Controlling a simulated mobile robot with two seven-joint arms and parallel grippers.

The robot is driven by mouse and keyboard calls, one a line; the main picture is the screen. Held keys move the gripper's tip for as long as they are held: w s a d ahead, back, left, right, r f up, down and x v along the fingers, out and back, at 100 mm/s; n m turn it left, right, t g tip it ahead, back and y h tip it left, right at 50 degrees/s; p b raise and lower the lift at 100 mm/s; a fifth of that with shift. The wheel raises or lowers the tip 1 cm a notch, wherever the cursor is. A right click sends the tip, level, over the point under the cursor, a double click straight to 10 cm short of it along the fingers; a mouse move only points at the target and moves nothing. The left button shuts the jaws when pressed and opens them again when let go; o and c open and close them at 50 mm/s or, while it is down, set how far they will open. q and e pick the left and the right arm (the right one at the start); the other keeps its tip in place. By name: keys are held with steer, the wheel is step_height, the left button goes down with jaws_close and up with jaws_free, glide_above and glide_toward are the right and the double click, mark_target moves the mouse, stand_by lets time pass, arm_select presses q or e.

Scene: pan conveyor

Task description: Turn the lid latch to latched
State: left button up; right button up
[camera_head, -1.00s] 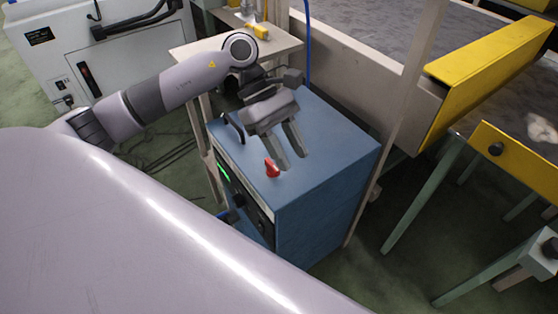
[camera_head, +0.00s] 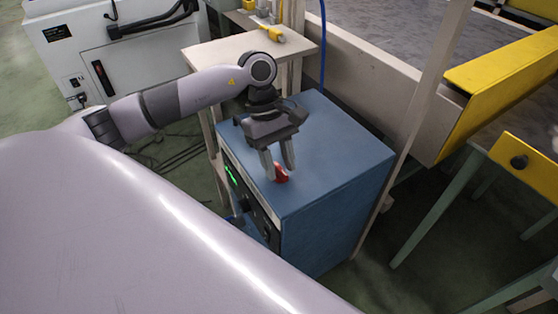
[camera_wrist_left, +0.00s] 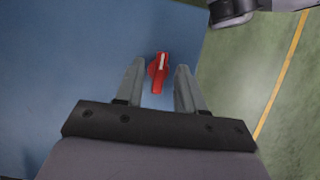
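The lid latch is a small red knob (camera_head: 281,174) on the top of a blue cabinet (camera_head: 340,150), near its front edge. It also shows in the left wrist view (camera_wrist_left: 158,72) as a red disc with a raised bar and a pale line along it. The bar runs nearly straight up and down in that view. My left gripper (camera_head: 279,174) is open and points down at the knob. In the left wrist view its two fingers (camera_wrist_left: 159,75) stand on either side of the knob, with a gap on each side.
A pale wooden table (camera_head: 225,52) stands behind the cabinet, with a yellow object (camera_head: 270,34) on it. A pale post (camera_head: 425,90) and the yellow-edged conveyor (camera_head: 500,85) are to the right. A white machine (camera_head: 110,50) stands at the back left.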

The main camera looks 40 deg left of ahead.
arm_select(q)
jaws_close()
